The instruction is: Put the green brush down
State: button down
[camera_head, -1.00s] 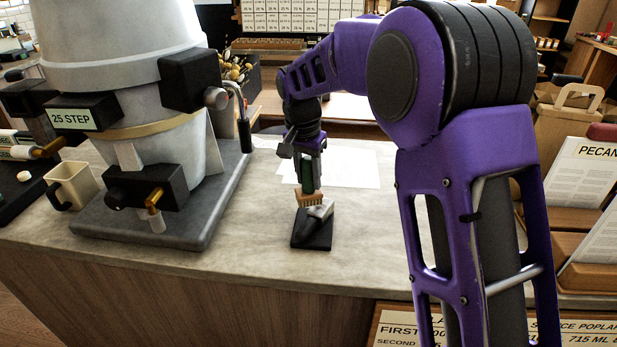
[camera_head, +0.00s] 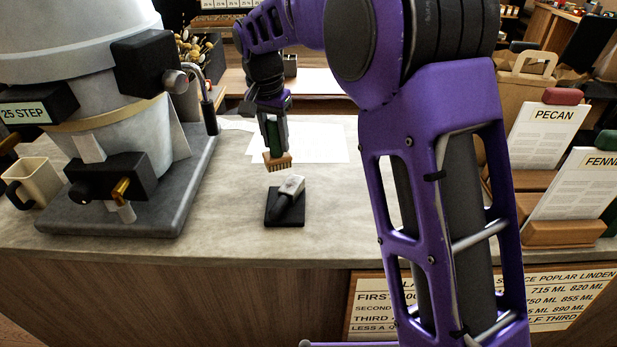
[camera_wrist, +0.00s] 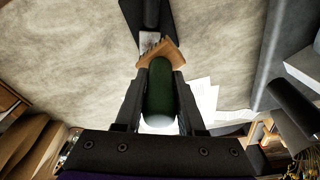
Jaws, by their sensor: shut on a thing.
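My gripper (camera_head: 274,134) is shut on the green brush (camera_head: 273,140). The brush hangs bristles down, with its wooden head (camera_head: 278,162) above the counter, behind a small black pad (camera_head: 285,220) in the head view. In the wrist view the brush's green handle (camera_wrist: 161,90) lies between the two fingers, and its tan head (camera_wrist: 158,52) shows beyond them. A light-headed tool with a dark handle (camera_head: 290,200) lies on the black pad. In the wrist view the brush head overlaps part of this tool.
A large grey grinder (camera_head: 110,95) on a dark slab stands to the left, with a cream mug (camera_head: 38,180) beside it. White paper (camera_head: 315,140) lies behind the gripper. Card stands (camera_head: 545,135) are at right. Bare counter (camera_head: 215,215) lies left of the pad.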

jog(key=s+d+f+m+b, duration=0.15)
jog(key=d+m+b, duration=0.25)
jog(key=d, duration=1.7)
jog(key=shift+s+d+f+b, duration=0.15)
jog(key=shift+f+b, duration=0.1)
jog(key=shift+f, duration=1.4)
jog(key=shift+s+f+b, duration=0.1)
jog(key=shift+f+b, duration=0.2)
jog(key=shift+f, duration=1.3)
jog(key=shift+s+d+f+b, duration=0.15)
jog(key=shift+f+b, duration=0.1)
jog(key=shift+f, duration=1.4)
jog(key=shift+f, duration=0.1)
jog(key=shift+f, duration=0.15)
jog(key=c, duration=0.5)
grip_release()
jog(key=shift+r, duration=0.2)
